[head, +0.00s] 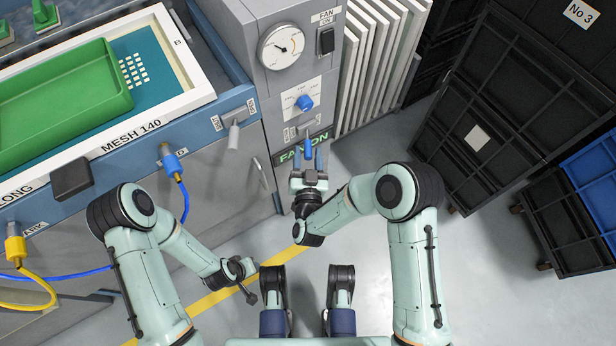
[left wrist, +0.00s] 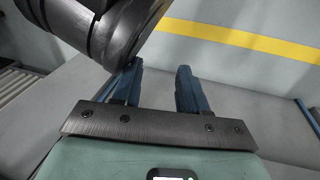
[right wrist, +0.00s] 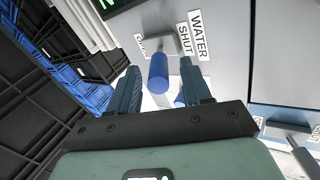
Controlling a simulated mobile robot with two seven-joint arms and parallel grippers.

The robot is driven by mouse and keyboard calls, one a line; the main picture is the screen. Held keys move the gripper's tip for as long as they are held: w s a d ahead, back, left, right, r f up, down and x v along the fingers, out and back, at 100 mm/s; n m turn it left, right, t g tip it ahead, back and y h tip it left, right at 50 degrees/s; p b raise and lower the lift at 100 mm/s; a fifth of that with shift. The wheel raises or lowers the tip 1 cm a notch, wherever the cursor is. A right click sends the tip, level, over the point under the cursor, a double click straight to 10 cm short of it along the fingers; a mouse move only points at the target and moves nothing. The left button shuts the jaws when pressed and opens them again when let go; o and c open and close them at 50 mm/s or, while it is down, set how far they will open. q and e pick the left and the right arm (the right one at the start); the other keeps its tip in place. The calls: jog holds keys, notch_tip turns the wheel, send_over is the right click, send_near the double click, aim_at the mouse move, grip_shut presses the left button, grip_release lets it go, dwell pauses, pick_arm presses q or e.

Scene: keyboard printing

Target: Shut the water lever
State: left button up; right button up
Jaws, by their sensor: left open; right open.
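The water lever has a blue handle (head: 308,147) on the lower front of the grey panel. In the right wrist view its round blue end (right wrist: 158,76) points at the camera, below a WATER label (right wrist: 198,36) and between OPEN and SHUT marks. My right gripper (head: 308,158) is open, with one finger on either side of the handle; contact cannot be told. My left gripper (left wrist: 160,69) is open and empty, low over the floor away from the panel.
Above the lever are a blue knob (head: 304,103), a round gauge (head: 282,46) and a black fan switch (head: 326,41). A grey lever (head: 233,134) sits on the blue machine to the left. Black crates (head: 540,75) stand at right.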

pick_arm(q)
jog(key=shift+t, duration=0.6)
jog(key=shift+w+d+r+p, duration=0.15)
jog(key=shift+w+r+p, duration=0.2)
jog(key=shift+w+r, duration=0.4)
jog(key=shift+w+d+r+p, duration=0.15)
jog(key=shift+w+r+p, duration=0.2)
jog(key=shift+w+r, duration=0.35)
pick_arm(e)
jog(key=s, duration=0.9)
jog(key=shift+s, duration=0.3)
pick_arm(q)
jog(key=shift+s+r, duration=0.1)
